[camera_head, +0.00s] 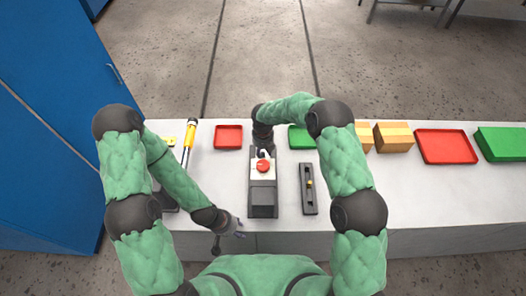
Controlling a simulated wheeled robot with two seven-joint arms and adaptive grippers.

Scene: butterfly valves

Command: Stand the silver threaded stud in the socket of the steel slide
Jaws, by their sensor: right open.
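A narrow dark block with a lengthwise slot and a small yellow piece (309,184) lies on the table right of centre; it may be the steel slide, but I cannot tell. I cannot make out the silver threaded stud or a socket. My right gripper (263,153) is open and points down over the far end of a dark grey box with a red button (263,167); I cannot tell if it touches. My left gripper (229,232) is low at the table's front edge, left of that box. Its fingers are too small to read.
A red tray (228,136), a green tray (298,137) partly behind my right arm, cardboard boxes (393,137), a larger red tray (446,146) and a green container (503,143) line the back. A yellow-and-black tool (190,133) lies left. The table's right front is clear.

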